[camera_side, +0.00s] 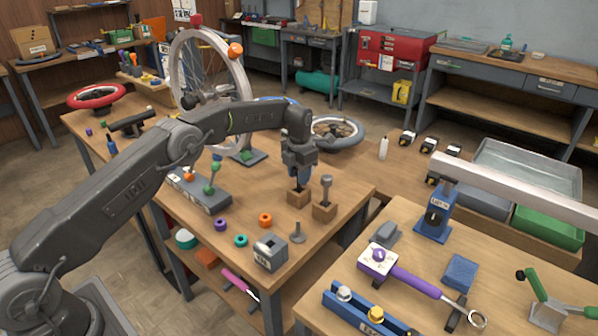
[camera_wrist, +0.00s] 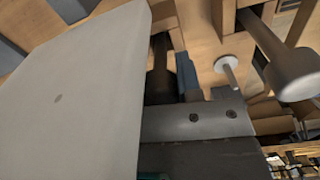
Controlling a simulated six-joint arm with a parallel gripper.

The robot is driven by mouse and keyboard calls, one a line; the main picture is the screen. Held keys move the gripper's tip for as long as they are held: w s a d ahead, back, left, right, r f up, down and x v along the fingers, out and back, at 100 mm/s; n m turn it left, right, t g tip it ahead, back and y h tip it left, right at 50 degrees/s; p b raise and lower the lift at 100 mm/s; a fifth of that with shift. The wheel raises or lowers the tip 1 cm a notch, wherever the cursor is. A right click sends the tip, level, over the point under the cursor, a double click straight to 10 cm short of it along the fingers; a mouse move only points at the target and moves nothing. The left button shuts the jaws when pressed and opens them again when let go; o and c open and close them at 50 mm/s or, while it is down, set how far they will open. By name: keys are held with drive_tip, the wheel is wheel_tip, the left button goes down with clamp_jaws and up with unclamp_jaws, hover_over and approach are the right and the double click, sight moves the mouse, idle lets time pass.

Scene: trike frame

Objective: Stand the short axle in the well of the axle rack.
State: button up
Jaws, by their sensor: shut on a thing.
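My gripper (camera_side: 299,184) points down just over a wooden block (camera_side: 298,199) on the near part of the bench. It is shut on what seems to be the short axle, which the fingers mostly hide; I cannot tell whether its lower end is in the block. Beside it, a grey headed axle (camera_side: 326,188) stands upright in a second wooden block (camera_side: 324,212); a similar headed shaft (camera_wrist: 295,75) shows at right in the wrist view. A grey box (camera_side: 270,254) with a dark opening in its top, probably the axle rack, stands at the bench's front edge.
A small grey flanged pin (camera_side: 297,234) stands between the blocks and the grey box. Purple (camera_side: 221,224), teal (camera_side: 241,240) and orange (camera_side: 265,219) rings lie nearby. A large pale surface (camera_wrist: 75,95) covers the left of the wrist view. A spoked wheel stands behind my arm.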

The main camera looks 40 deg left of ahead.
drive_tip(key=shift+f, duration=0.9)
drive_tip(key=o, duration=1)
drive_tip(key=shift+o, duration=0.2)
wheel_tip(320, 180, up, 12)
drive_tip(key=shift+r, duration=0.9)
